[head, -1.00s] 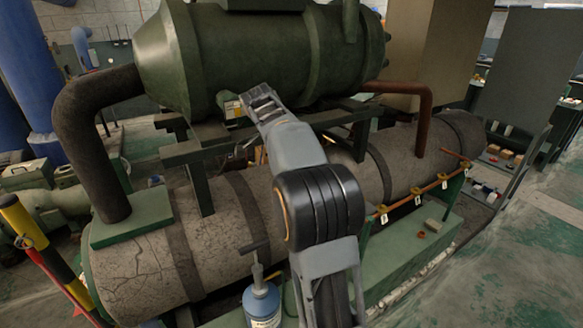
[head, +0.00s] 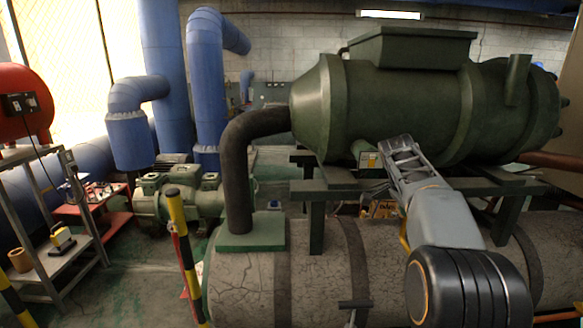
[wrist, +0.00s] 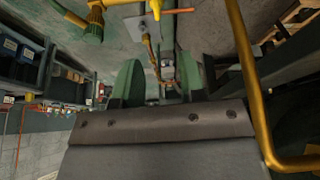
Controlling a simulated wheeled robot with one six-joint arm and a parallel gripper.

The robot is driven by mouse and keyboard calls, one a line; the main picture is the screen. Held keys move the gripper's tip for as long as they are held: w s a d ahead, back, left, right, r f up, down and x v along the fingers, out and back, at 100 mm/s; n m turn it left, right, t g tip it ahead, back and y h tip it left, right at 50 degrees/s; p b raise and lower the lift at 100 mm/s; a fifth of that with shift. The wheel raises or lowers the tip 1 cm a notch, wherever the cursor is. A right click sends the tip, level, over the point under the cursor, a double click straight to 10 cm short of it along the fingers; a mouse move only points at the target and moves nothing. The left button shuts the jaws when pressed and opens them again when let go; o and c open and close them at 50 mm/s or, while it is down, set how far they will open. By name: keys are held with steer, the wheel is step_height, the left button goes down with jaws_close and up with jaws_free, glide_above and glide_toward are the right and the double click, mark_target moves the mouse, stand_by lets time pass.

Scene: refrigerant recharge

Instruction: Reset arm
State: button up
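My arm reaches forward over the machine in the right half of the head view, and its far end is at the small label on the green tank (head: 400,95). My gripper itself is hidden there behind my arm. In the wrist view, two green fingers of my gripper (wrist: 158,82) stand apart, with nothing held between them. A grey cracked cylinder (head: 290,285) lies below the green tank. The top of a dark T-shaped handle (head: 355,305) shows at the bottom edge of the head view.
A yellow pipe (wrist: 262,110) runs close along the right of the wrist view. A yellow-and-black post (head: 183,245) stands left of the cylinder. A shelf cart (head: 60,265) with a red tank (head: 25,100) above is at far left. Green floor lies between.

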steer(key=s+a+f+n+t+y, duration=0.1)
steer(key=s+a+f+n+y, duration=0.15)
steer(key=a+f+n, duration=0.45)
steer(key=s+a+f+n+t+y, duration=0.1)
steer(key=s+a+f+n, duration=0.2)
steer(key=s, duration=0.6)
steer(key=s+a+f+n+t+y+p, duration=0.1)
steer(key=s+a+f+n, duration=0.2)
steer(key=s+a+n, duration=0.5)
steer(key=shift+s+a+t, duration=0.4)
steer(key=shift+s+a, duration=0.1)
steer(key=shift+s, duration=0.25)
